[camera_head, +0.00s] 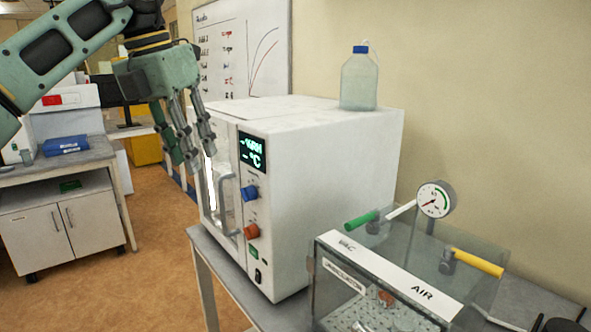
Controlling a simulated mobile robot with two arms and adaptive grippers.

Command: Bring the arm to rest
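My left arm comes in from the upper left. My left gripper (198,152) points down in front of the white oven-like device (325,150), with its fingers apart and nothing visible between them. The fingertips show above and to the left of the device's grey door handle (225,205). Whether they touch the device's front cannot be told. My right gripper is not in view.
A capped bottle (359,82) stands on the device. A clear chamber (385,275) with a gauge (435,199), a green handle (361,221) and a yellow handle (478,263) stands at right. A side bench (75,162) is at left; open floor (160,240) lies between.

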